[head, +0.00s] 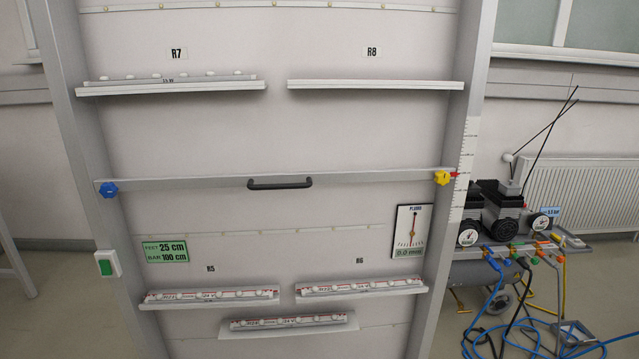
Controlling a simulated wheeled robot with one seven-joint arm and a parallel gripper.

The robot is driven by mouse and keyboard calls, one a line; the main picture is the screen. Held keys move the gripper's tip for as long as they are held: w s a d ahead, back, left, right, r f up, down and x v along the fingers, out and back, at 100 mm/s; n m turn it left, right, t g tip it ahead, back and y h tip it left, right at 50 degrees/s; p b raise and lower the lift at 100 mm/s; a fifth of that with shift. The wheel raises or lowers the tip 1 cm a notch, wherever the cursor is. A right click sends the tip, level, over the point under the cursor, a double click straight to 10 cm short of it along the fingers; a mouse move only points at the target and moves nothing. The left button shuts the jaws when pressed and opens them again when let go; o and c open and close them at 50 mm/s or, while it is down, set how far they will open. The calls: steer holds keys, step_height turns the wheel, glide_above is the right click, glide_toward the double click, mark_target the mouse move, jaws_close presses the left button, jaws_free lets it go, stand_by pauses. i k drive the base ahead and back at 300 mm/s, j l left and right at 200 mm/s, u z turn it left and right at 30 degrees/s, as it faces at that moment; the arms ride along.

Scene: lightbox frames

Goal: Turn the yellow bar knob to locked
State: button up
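The yellow bar knob (442,178) is at the right end of the grey horizontal bar (350,178), by the right upright of the frame. A small red mark shows just right of it. The knob's exact turn position is too small to read. A blue knob (108,190) sits at the bar's left end. A black handle (280,183) is fixed at the bar's middle. My gripper is not in this view.
Shelves R7 (170,89) and R8 (375,86) are above the bar; lower ledges (360,288) hold white strips. A PLUMB gauge (411,231) hangs below the yellow knob. A compressor (490,215) with hoses (490,330) stands on the right.

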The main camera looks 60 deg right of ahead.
mark_target(442, 178)
steer(key=z, duration=2.25)
